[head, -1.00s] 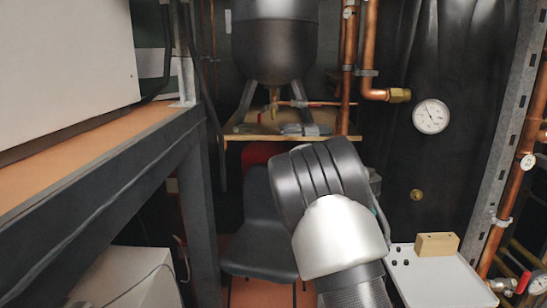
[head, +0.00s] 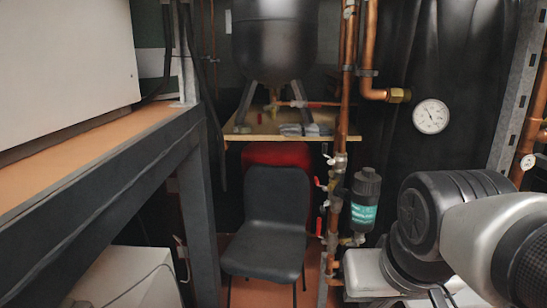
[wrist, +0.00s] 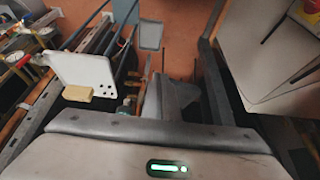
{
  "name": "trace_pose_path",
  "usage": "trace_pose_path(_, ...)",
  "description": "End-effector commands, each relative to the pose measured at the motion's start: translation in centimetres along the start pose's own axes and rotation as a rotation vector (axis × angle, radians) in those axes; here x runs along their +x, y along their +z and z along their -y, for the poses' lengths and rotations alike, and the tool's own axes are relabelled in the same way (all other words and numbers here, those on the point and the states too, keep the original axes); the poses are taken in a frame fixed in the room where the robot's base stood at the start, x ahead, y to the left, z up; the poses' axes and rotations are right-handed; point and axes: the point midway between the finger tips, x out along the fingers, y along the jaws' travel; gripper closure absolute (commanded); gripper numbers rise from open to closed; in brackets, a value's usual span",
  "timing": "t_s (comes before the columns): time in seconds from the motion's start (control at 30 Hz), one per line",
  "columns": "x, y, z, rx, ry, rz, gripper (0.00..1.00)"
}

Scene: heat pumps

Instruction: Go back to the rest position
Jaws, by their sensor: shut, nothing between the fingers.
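My gripper (wrist: 172,82) shows in the wrist view as a pale housing with a lit green strip, a grey crossbar and dark fingers together in the middle. The fingers are shut with nothing between them. It hangs in the air over the orange floor. In the head view my arm fills the lower right corner; the gripper is not visible there.
A dark chair (head: 265,235) stands ahead on the floor. A steel-framed bench (head: 95,185) runs along the left. Copper pipes, a dark canister (head: 365,205) and a gauge (head: 431,116) are on the right. A white plate (wrist: 85,72) carries a wooden block (wrist: 77,93).

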Motion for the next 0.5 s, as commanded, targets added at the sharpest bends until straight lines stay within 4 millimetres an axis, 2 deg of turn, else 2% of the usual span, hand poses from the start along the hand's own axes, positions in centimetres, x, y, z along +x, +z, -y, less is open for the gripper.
trace_pose_path(0.1, -0.4, 1.7, 0.7, -0.025, -0.012, -0.051, 1.0)
trace_pose_path(0.17, -2.6, 0.4, 0.7, -0.026, -0.013, -0.046, 1.0)
trace_pose_path(0.37, -6.5, -1.5, 0.7, -0.025, -0.012, -0.043, 1.0)
trace_pose_path(0.5, -10.1, -3.2, 0.7, -0.025, -0.012, -0.043, 1.0)
